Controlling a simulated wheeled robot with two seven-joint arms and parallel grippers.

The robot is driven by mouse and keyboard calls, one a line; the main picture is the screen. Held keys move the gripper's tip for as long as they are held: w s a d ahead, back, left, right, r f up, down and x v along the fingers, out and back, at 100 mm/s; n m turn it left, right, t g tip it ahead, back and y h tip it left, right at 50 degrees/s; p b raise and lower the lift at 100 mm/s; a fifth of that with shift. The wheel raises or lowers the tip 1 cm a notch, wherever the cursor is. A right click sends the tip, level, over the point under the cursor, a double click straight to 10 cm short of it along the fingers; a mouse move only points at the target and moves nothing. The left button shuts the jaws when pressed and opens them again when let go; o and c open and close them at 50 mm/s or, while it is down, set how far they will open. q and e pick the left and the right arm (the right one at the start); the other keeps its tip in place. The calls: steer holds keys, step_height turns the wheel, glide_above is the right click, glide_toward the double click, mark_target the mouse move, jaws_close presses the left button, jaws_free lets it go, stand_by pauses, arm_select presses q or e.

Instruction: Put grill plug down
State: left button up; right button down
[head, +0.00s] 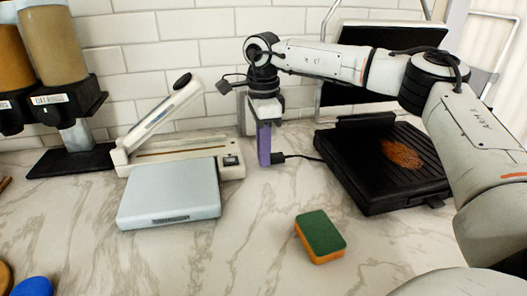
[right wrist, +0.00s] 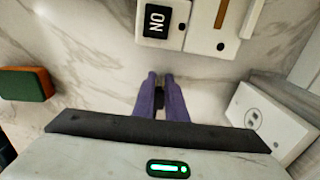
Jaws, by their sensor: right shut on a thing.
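The grill plug (head: 277,158) is a small black piece at the end of a black cord that runs right to the grill (head: 375,165). My right gripper (head: 265,158) points down at the counter with its purple fingers shut on the plug, low over or at the marble surface; I cannot tell if the plug touches it. In the right wrist view the two purple fingers (right wrist: 160,80) are close together, with a bit of black (right wrist: 160,87) between them. The grill is open, its lid raised against the wall and an orange-brown patch on its plate. My left gripper is not in view.
A white box with socket holes (right wrist: 268,122) stands by the wall beside my right gripper. A sealer (head: 178,145) and grey scale (head: 170,200) lie left. A green-orange sponge (head: 320,237) lies in front. Dispensers (head: 58,50) stand far left. Marble counter between scale and sponge is clear.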

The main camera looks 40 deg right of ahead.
steer(key=shift+f, duration=0.45)
steer(key=c, duration=1.8)
jaws_free()
steer(key=shift+r, duration=0.1)
step_height(320, 180, up, 13)
steer(key=shift+p, duration=0.45)
